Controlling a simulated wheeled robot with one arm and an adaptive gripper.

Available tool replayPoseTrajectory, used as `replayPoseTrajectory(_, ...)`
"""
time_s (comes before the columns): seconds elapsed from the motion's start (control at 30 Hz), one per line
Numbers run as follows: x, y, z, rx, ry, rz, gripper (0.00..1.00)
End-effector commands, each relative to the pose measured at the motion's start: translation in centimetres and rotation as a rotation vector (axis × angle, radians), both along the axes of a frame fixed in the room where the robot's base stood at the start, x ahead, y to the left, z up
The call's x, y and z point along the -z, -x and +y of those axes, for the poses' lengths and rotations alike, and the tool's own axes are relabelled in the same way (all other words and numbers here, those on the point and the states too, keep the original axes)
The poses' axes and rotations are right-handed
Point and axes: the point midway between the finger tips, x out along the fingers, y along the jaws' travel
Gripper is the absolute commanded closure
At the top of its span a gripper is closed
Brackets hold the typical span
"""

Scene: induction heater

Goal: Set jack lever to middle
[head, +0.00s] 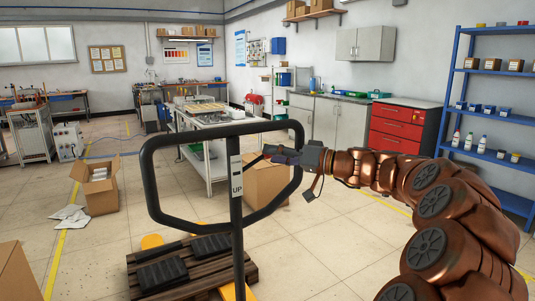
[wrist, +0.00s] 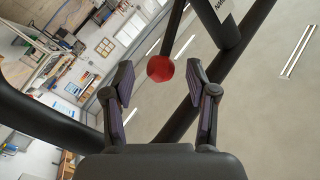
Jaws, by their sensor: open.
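The pallet jack's black loop handle (head: 152,182) stands upright in front of me in the head view, on a post (head: 237,230) with a white "UP" label. In the wrist view, the jack lever is a thin black rod (wrist: 174,30) ending in a red ball knob (wrist: 160,68). My gripper (head: 268,152) reaches in from the right, inside the loop and beside the post. Its fingers (wrist: 159,72) are open, one on each side of the knob in the picture. I see gaps on both sides; the depth between knob and fingertips is unclear. The red knob is not discernible in the head view.
The handle's bars surround my gripper closely. A wooden pallet (head: 190,270) with black blocks lies at the post's foot. A cardboard box (head: 268,185) stands behind the loop, and an open box (head: 101,190) stands to the left. The floor at the right is mostly clear.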

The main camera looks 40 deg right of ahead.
Motion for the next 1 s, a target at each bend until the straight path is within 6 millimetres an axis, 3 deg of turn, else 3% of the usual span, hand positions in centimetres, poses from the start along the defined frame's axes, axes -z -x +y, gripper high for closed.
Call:
replayPoseTrajectory(0.2,0.0,-1.7,1.1,-0.003,0.002,0.001,0.43)
replayPoseTrajectory(0.53,0.0,-2.0,1.3,-0.001,0.000,0.000,0.43)
replayPoseTrajectory(1.0,0.0,-1.9,1.3,-0.001,-0.001,0.001,0.90)
